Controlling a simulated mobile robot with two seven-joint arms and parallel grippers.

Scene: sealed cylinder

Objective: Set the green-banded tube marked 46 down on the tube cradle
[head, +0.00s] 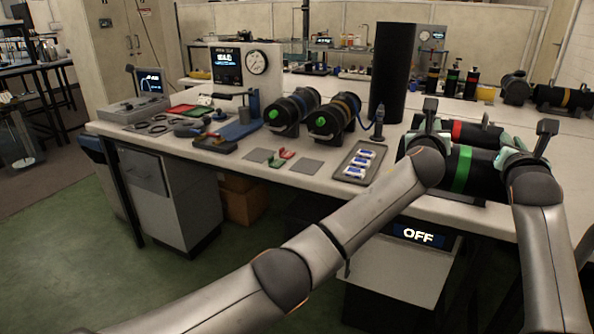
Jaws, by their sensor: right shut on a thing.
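The green-banded tube (462,169) is a thick black cylinder lying sideways at the right front of the bench. Its number cannot be read. My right gripper (518,151) is shut on its right part. My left gripper (424,130) is at its left end, partly hidden by my own wrist; its jaws cannot be made out. A red-banded tube (457,131) lies just behind. The tube cradle cannot be made out clearly; dark shapes below the green-banded tube blend with it, so I cannot tell whether the tube touches anything there.
Two green-ended tubes, blue-banded (296,108) and orange-banded (339,115), lie on dark supports at mid-bench. A grey tray (370,150) with small blue-and-white items is left of my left gripper. A tall black column (392,72) stands behind. An OFF display (418,236) is below the bench.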

